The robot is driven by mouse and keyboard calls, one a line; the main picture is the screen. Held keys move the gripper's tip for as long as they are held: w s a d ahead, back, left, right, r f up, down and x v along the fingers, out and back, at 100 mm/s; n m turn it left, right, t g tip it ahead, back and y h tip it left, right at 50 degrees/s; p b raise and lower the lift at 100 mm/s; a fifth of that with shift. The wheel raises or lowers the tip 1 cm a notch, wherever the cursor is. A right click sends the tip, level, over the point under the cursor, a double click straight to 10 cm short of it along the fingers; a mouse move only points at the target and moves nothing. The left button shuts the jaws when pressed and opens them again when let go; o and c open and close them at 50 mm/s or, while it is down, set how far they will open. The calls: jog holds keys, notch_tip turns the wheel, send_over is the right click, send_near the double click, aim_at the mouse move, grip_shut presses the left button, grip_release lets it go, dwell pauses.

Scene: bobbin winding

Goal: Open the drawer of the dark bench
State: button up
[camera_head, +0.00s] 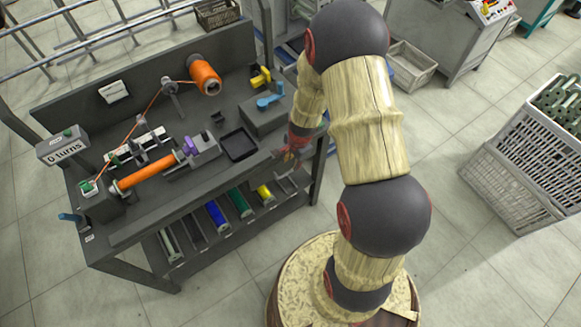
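The dark bench (165,207) stands at the left, with a winding machine and spools on its top. A dark box (262,120) sits at the bench top's right end, with a blue lever-like piece (270,100) on it. I cannot make out a drawer front for certain; the bench's right front corner is partly covered by my arm. My gripper (291,154) is small and dark with red parts, at the right front edge of the bench, close by the box. Its fingers are too small and hidden to tell open from shut, or whether they touch the bench.
An orange spool (205,77) and an orange-wound bobbin (147,172) are on the bench. A lower shelf holds several coloured spools, including a blue one (217,217). A grey crate (520,165) stands at the right.

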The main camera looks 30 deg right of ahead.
aim_at(290, 171)
jog(key=f+b, duration=0.1)
jog(key=f, duration=0.1)
jog(key=f+b, duration=0.1)
jog(key=f, duration=0.2)
jog(key=w+f+b, duration=0.1)
jog(key=f, duration=0.1)
jog(key=shift+w+a+f, duration=0.1)
jog(key=shift+f, duration=0.15)
grip_shut()
dwell(0.7)
